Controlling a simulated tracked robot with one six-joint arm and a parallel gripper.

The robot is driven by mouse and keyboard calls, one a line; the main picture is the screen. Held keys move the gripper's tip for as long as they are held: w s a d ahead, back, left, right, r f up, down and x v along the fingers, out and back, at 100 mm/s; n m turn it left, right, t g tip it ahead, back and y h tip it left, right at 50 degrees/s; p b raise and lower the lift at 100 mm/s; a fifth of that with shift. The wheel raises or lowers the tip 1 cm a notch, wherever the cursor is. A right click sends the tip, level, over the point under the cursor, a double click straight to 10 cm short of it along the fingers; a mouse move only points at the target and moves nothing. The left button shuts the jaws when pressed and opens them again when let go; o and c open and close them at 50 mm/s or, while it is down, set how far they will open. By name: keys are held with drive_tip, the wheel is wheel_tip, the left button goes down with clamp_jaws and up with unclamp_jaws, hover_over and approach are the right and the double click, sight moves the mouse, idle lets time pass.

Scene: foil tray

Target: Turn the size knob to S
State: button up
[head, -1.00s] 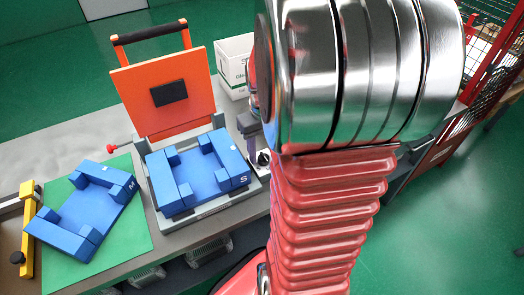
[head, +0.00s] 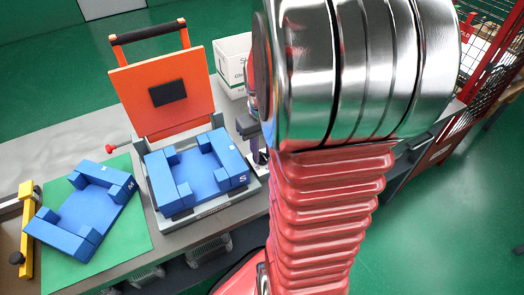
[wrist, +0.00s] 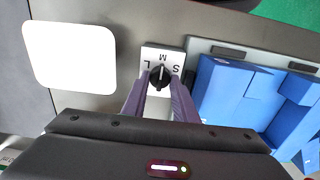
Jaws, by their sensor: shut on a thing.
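The size knob (wrist: 160,76) is a small black dial on a white plate (wrist: 148,54) in the wrist view. Letters L, M and S stand around it, L at left, M at the top, S at right. A light mark on the knob points at about M. My gripper (wrist: 160,84) has its two purple-grey fingers on either side of the knob, shut on it. In the head view my gripper (head: 254,140) is partly hidden behind my arm, and the knob can hardly be made out.
The blue S mould (head: 205,180) sits in the open press beside the knob, below its raised orange lid (head: 140,88). A blue M mould (head: 90,205) lies on a green mat (head: 130,235) at left. A white square (wrist: 69,55) lies left of the knob plate.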

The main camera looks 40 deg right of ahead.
drive_tip(key=shift+m, duration=0.5)
drive_tip(key=m, duration=1.1)
idle(0.4)
drive_tip(key=o, duration=1.1)
drive_tip(key=shift+c, duration=0.2)
